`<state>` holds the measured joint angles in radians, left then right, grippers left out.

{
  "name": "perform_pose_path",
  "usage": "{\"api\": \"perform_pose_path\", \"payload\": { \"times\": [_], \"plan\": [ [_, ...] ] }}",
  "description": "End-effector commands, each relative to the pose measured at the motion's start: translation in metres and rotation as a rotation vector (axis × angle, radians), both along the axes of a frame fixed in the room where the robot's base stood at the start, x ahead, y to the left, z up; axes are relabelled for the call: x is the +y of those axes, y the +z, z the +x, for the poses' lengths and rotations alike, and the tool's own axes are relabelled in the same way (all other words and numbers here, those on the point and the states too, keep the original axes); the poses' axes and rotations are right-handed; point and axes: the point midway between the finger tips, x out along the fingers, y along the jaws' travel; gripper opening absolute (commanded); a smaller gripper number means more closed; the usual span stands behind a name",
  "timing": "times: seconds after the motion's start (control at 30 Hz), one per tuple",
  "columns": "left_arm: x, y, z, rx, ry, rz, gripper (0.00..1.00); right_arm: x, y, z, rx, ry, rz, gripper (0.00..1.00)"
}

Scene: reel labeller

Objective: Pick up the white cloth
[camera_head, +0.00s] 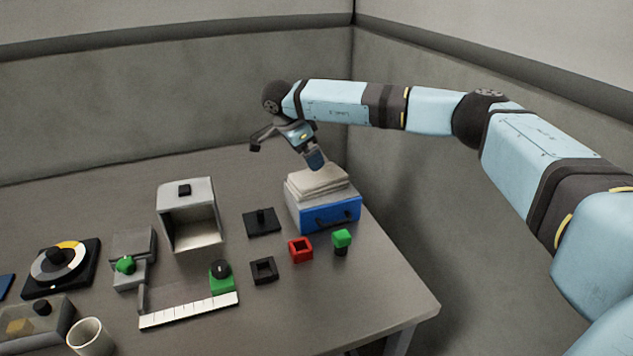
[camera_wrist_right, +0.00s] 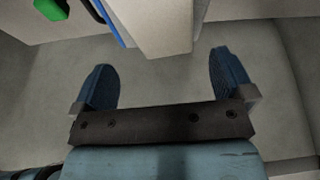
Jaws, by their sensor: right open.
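The white cloth (camera_head: 318,180) lies folded in a stack of flat layers on top of a grey box with a blue drawer front (camera_head: 332,214). My right gripper (camera_head: 287,150) is open and empty, just above and behind the cloth's left back edge in the head view. One finger hangs close to the cloth; I cannot tell whether it touches. In the right wrist view, the two blue fingers (camera_wrist_right: 164,82) stand wide apart. A pale block edge (camera_wrist_right: 155,25) shows beyond them at the top; I cannot tell whether it is cloth or box. My left gripper is not in view.
A black base with a peg (camera_head: 262,222), a red square ring (camera_head: 300,249), a black square ring (camera_head: 264,270) and a green-topped piece (camera_head: 342,239) stand near the box. An open grey bin (camera_head: 187,213) is further left. The table's right edge is close to the box.

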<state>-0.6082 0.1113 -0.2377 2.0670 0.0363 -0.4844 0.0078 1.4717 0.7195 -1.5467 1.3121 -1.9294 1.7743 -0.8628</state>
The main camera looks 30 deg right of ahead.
Motion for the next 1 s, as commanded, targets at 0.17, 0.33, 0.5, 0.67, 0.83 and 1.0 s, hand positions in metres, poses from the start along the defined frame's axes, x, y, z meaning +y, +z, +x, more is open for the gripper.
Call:
{"api": "perform_pose_path", "payload": {
  "times": [0.17,0.33,0.5,0.67,0.83,1.0],
  "plan": [
    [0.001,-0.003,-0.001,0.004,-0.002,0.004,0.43,-0.01,-0.024,-0.002,0.001,0.0,0.0,1.0],
    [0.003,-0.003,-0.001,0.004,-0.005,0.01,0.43,-0.012,-0.032,-0.002,0.0,0.0,0.001,1.0],
    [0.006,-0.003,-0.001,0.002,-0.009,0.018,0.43,-0.019,-0.049,-0.003,0.0,-0.001,0.001,1.0],
    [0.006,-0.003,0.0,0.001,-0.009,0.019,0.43,-0.028,-0.072,-0.004,0.002,-0.001,0.002,1.0],
    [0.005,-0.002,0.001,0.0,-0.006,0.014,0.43,-0.031,-0.078,-0.004,0.0,0.0,0.003,1.0],
    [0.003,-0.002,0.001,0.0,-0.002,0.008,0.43,-0.031,-0.078,-0.004,0.0,0.0,0.003,0.86]
  ]
}}
